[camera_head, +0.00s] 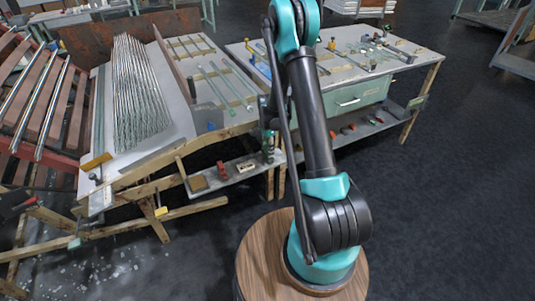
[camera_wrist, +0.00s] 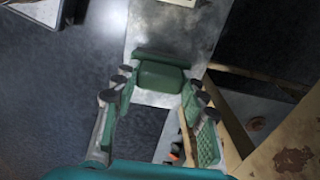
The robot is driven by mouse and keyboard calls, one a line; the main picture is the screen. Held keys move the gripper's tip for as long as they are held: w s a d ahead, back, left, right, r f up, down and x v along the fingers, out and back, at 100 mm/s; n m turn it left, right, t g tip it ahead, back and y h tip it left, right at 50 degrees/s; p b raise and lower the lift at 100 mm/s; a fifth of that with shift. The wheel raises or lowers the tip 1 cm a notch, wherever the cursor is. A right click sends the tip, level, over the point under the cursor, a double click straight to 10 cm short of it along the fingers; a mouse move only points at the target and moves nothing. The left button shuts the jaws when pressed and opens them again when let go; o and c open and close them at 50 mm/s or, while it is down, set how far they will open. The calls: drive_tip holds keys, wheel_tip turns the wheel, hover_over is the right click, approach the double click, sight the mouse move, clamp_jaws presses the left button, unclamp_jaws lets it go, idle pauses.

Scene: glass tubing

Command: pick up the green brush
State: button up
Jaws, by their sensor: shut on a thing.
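The green brush (camera_wrist: 161,77) shows in the wrist view as a dark green block with a long, narrow strip along its far side. It lies between the fingertips of my gripper (camera_wrist: 160,86), which is shut on it. A grey metal shelf is behind and beneath it; I cannot tell whether the brush touches it. In the head view my gripper (camera_head: 268,128) is partly hidden by my arm, beside the front edge of the table. A small green piece (camera_head: 268,149) shows just below it, probably the brush.
A lower shelf (camera_head: 225,172) holds a red item (camera_head: 222,170) and other small things. The tabletop edge (camera_wrist: 290,150) is close at the right in the wrist view. Open floor (camera_head: 440,210) lies at right.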

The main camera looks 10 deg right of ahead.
wheel_tip(320, 180, up, 20)
idle(0.6)
drive_tip(key=o, duration=0.5)
drive_tip(key=c, duration=0.3)
